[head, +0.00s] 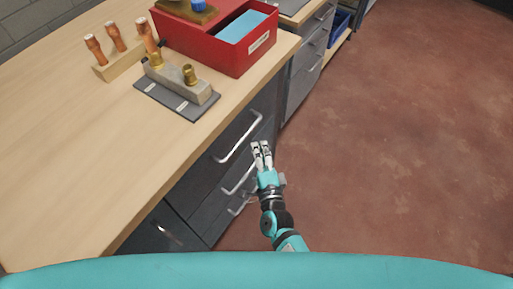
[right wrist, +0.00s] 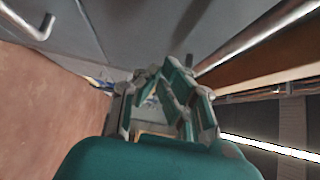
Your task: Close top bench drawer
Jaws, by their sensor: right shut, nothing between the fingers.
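The top bench drawer (head: 222,146) is dark grey with a silver bar handle (head: 238,137), under the front edge of the wooden bench (head: 110,150). No drawer interior shows in the head view; I cannot tell whether its front is fully flush. My right gripper (head: 262,146) is shut and empty, just right of the top handle in the picture. I cannot tell whether it touches the drawer. In the right wrist view its fingers (right wrist: 165,85) show near a silver bar (right wrist: 255,40) at the upper right. My left gripper is not in view.
Lower drawers with handles (head: 240,178) sit below. On the bench stand a red box (head: 230,55), a block with copper pieces (head: 118,62) and a grey plate with brass fittings (head: 178,98). More drawers (head: 305,60) stand beyond. The reddish floor (head: 400,140) is clear.

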